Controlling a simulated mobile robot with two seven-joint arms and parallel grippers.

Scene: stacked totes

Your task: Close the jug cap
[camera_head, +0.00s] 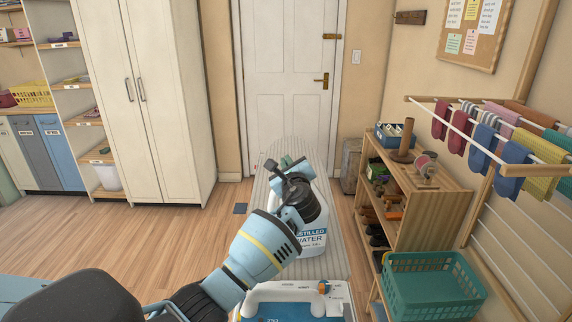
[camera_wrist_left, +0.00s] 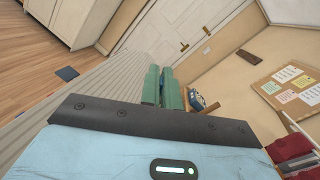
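A white jug (camera_head: 313,240) with a blue "distilled water" label stands upright on the striped ironing board. Its upper part and its cap are hidden behind my left gripper in the head view. My left gripper (camera_head: 287,162) is over the jug's top, its green fingertips pointing away towards the door. In the left wrist view the two green fingers (camera_wrist_left: 161,88) are close together with a narrow gap. A small blue patch shows between them; I cannot tell what it is. The jug is not clear in that view. My right gripper is not in view.
The ironing board (camera_head: 338,255) carries a blue and white appliance (camera_head: 292,300) in front of the jug. A wooden shelf (camera_head: 440,205), a green basket (camera_head: 435,282) and a drying rack with cloths (camera_head: 490,140) stand to the right. Open floor (camera_head: 160,235) lies to the left.

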